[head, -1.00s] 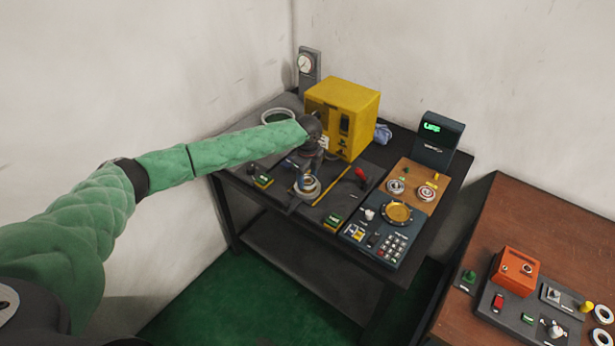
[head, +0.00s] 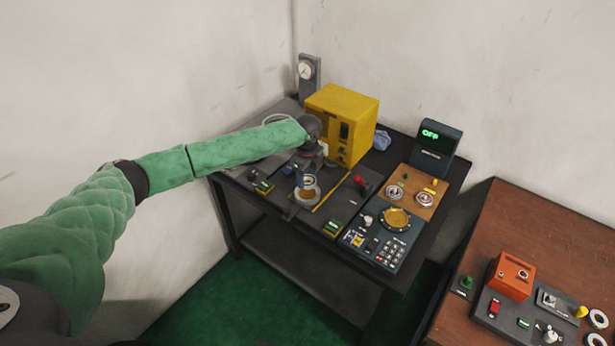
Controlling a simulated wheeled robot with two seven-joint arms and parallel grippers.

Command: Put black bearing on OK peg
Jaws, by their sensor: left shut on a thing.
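My left gripper (head: 307,177) points down over the front left of the dark table. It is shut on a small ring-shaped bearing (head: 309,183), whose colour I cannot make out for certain. Right below it is a pale round fixture (head: 306,196); I cannot tell whether the two touch. A wooden board (head: 414,188) on the right of the table carries two light round pieces, a left one (head: 395,192) and a right one (head: 425,199). The peg labels are too small to read. My right gripper is out of view.
A yellow machine (head: 341,118) stands behind the gripper. A dark display (head: 436,146) reads OFF in green. A control panel (head: 384,240) with a gold dial lies at the front right. A brown table (head: 535,225) with an orange box (head: 512,277) stands separately at right.

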